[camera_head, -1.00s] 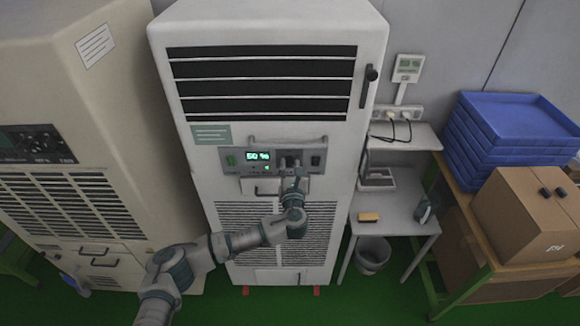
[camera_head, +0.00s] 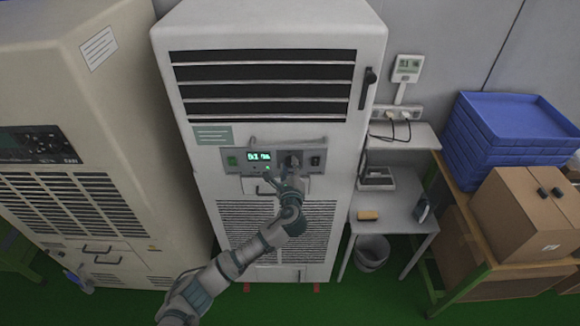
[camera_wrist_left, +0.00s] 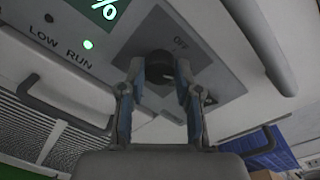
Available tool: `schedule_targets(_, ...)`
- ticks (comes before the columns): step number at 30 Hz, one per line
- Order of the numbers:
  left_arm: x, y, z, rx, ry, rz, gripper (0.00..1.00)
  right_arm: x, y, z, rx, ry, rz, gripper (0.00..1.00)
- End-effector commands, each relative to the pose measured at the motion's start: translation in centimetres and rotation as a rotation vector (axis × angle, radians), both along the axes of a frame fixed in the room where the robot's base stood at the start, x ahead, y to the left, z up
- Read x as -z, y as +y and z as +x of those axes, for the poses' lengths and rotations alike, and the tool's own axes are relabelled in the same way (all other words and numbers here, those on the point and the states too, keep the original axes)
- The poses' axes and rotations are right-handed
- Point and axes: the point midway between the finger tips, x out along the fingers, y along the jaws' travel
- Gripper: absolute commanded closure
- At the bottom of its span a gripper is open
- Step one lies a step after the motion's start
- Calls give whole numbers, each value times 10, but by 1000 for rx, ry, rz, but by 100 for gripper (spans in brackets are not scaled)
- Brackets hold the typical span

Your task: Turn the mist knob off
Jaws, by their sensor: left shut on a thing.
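The mist knob (camera_wrist_left: 158,64) is a dark round dial on the grey control panel (camera_head: 233,170) of the tall white cabinet (camera_head: 270,20). In the wrist view, the word OFF is printed to its upper right. My left gripper (camera_wrist_left: 160,78) has one finger on each side of the knob and is shut on it. In the head view, my left gripper (camera_head: 293,167) is at the right half of the panel and partly hides the knob. My right gripper is not in view.
The panel has a lit green display (camera_head: 259,156) and a handle below it. A lit green lamp (camera_wrist_left: 88,44) is beside RUN. A beige cabinet (camera_head: 130,120) stands left. A small table (camera_head: 395,215), blue trays (camera_head: 510,115) and a cardboard box (camera_head: 525,210) are right.

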Motion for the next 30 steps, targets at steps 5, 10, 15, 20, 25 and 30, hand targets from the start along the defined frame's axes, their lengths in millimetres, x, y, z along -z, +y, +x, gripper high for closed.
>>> schedule_targets(5,6,-1,-1,1,13,-169,100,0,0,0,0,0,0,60)
schedule_targets(10,8,0,-1,0,13,-330,100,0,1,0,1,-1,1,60)
schedule_targets(15,8,0,-1,0,14,-491,100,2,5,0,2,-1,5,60)
schedule_targets(20,9,0,-1,-3,14,-641,100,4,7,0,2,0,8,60)
schedule_targets(25,10,1,-1,-4,14,-791,100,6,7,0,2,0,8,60)
schedule_targets(30,10,1,-1,-4,14,-916,100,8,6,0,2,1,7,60)
